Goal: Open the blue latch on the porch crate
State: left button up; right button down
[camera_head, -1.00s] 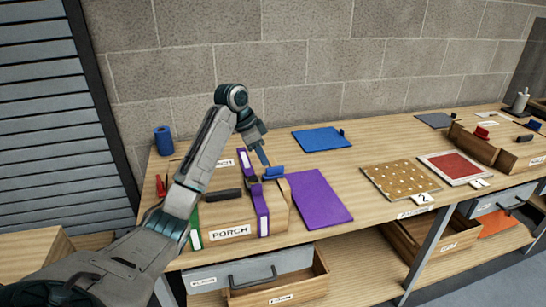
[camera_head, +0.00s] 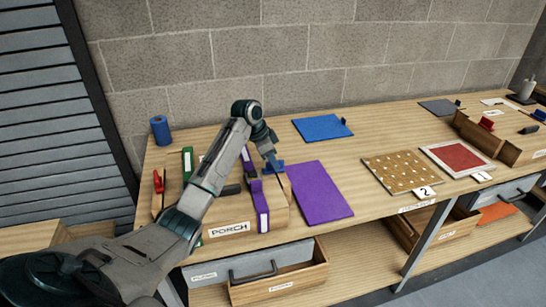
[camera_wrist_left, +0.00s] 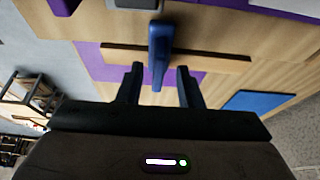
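The porch crate (camera_head: 228,228) is a wooden box with a PORCH label on its front, at the left of the bench. The blue latch (camera_head: 274,169) sits at the crate's right side. It also shows in the left wrist view as an upright blue bar (camera_wrist_left: 159,55). My left gripper (camera_head: 270,158) is at the latch from above; in the left wrist view the gripper (camera_wrist_left: 160,88) has its two fingers apart, one on each side of the blue bar, with gaps visible. My arm hides part of the crate. My right gripper is not in view.
A purple panel (camera_head: 318,190) lies right of the crate, a blue panel (camera_head: 322,128) behind. Purple pieces (camera_head: 259,207) and a red latch (camera_head: 158,181) are on the crate. A blue roll (camera_head: 160,132) stands at the back left. A dotted board (camera_head: 400,173) lies further right.

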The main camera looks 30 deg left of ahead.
pick_arm(q)
jog(key=shift+d+f, duration=0.1)
jog(key=shift+f, duration=0.1)
jog(key=shift+c, duration=1.3)
grip_shut()
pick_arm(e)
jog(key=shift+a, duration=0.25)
